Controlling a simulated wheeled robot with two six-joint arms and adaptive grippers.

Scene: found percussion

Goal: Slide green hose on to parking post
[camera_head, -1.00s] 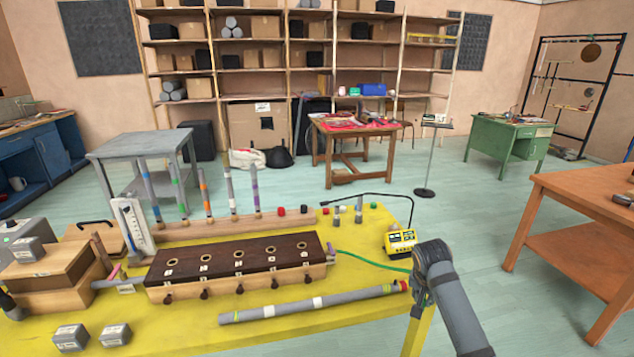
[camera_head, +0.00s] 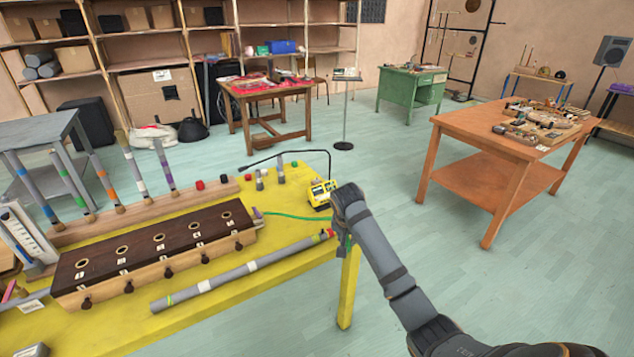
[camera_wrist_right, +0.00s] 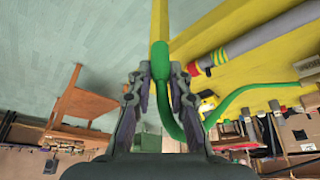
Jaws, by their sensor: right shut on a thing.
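The green hose (camera_head: 290,216) runs over the yellow table from the dark-topped box to my right gripper (camera_head: 346,238), at the table's right corner. In the right wrist view my right gripper (camera_wrist_right: 160,82) is shut on a thick green end of the hose (camera_wrist_right: 160,60), with the thinner hose (camera_wrist_right: 235,100) curving away to the right. Two short grey posts (camera_head: 260,182) stand at the back of the table, left of the yellow device; I cannot tell which is the parking post. The gripper is apart from them. My left gripper is out of view.
A long grey tube (camera_head: 228,275) lies along the table's front. The dark-topped box (camera_head: 150,245) stands behind it. A yellow device (camera_head: 321,194) with a thin black arched rod is near the right corner. An orange table (camera_head: 480,135) stands right, with open floor between.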

